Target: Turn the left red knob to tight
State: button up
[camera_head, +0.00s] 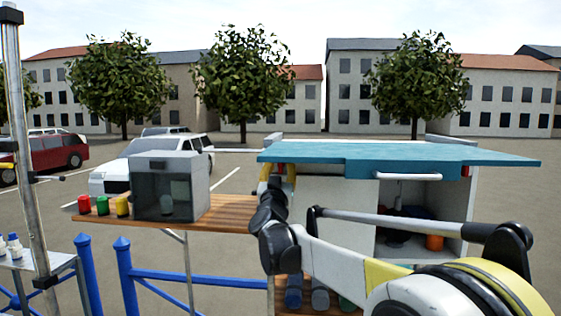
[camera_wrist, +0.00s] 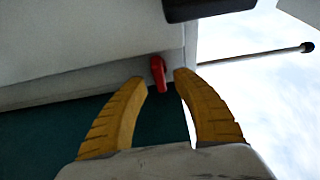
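The left red knob (camera_wrist: 158,74) shows in the wrist view as a small red lever on the pale panel. It lies between the tips of my gripper (camera_wrist: 161,78), closer to the left finger. The yellow fingers are open, with a gap around the knob; I cannot tell if either touches it. In the head view my gripper (camera_head: 278,175) is under the left end of the teal top (camera_head: 310,152), where a bit of red shows between the fingers. A second red piece (camera_head: 465,171) is under the top's right side.
A wooden board (camera_head: 228,212) at left holds a dark glass-fronted box (camera_head: 165,193) and red, green and yellow cans (camera_head: 102,205). A blue railing (camera_head: 195,279) runs below. A dark overhang (camera_wrist: 205,8) and a rod (camera_wrist: 255,55) are near the knob in the wrist view.

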jog(key=shift+w+r, duration=0.1)
jog(key=shift+w, duration=0.35)
jog(key=shift+s, duration=0.1)
grip_shut()
jog(key=shift+m, duration=0.3)
jog(key=m+h+b, duration=0.1)
jog(key=m+h, duration=0.2)
jog(key=m, duration=0.2)
jog(key=shift+g, duration=0.3)
jog(key=m+h, duration=0.1)
jog(key=m, duration=0.2)
jog(key=m+g+h, duration=0.1)
jog(key=m, duration=0.2)
jog(key=shift+d+g+h, duration=0.1)
jog(key=shift+g+h, duration=0.2)
jog(key=shift+h, duration=0.1)
jog(key=m, duration=0.2)
jog(key=m+g, duration=0.1)
jog(key=m, duration=0.2)
jog(key=shift+m+g+h, duration=0.3)
jog(key=shift+h, duration=0.1)
jog(key=shift+d+m+g+p, duration=0.1)
jog(key=shift+m+g+p, duration=0.65)
jog(key=shift+m, duration=1.05)
